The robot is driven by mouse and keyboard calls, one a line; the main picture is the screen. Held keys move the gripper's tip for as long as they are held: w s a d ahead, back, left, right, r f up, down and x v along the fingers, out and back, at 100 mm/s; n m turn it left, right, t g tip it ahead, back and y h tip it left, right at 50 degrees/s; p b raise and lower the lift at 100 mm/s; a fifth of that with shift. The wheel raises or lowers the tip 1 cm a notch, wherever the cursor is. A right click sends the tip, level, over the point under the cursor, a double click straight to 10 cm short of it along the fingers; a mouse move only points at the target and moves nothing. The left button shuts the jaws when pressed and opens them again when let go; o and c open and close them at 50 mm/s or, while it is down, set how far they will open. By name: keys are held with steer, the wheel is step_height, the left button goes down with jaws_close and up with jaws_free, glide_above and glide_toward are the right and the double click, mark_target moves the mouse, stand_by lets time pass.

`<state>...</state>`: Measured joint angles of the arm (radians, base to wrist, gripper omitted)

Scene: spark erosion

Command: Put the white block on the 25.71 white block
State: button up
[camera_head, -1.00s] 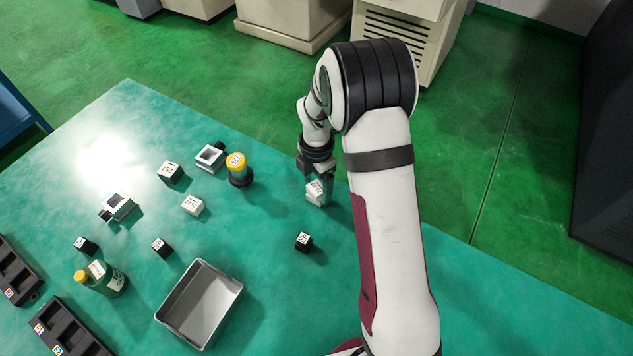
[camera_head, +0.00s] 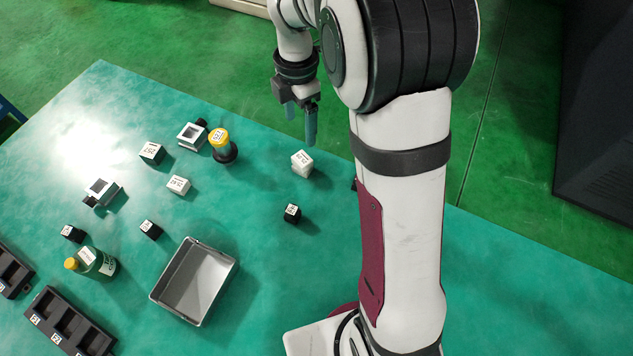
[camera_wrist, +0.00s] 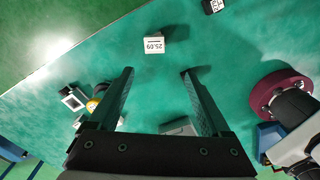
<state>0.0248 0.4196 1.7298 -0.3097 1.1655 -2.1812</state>
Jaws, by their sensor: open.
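A white block (camera_head: 302,163) with a printed label stands on the green table near its far edge. In the wrist view the white block (camera_wrist: 154,45) shows a label that seems to read 25.09. It looks tall in the head view, but I cannot tell whether it is one block or two stacked. Another white block (camera_head: 178,185) lies farther left; its label is too small to read surely. My gripper (camera_head: 301,128) is open and empty, raised above and behind the first block, clear of it. Its fingers (camera_wrist: 157,72) are spread in the wrist view.
A grey tray (camera_head: 162,292) stands at the front middle. A small black block (camera_head: 292,213) is near the white block. A yellow-topped black piece (camera_head: 220,146), a white-topped block (camera_head: 152,152), a bottle (camera_head: 97,262) and black racks (camera_head: 60,322) are to the left.

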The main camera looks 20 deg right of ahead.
steer(key=s+a+r+m+y, duration=0.1)
steer(key=s+a+r+m, duration=0.1)
steer(key=s+m, duration=1.1)
steer(key=s+a+r+m, duration=0.2)
steer(key=s+r+m, duration=0.1)
steer(key=s+m, duration=1)
steer(key=shift+s+a+m+y, duration=0.15)
steer(key=shift+s+m+y, duration=0.2)
steer(key=shift+s, duration=0.25)
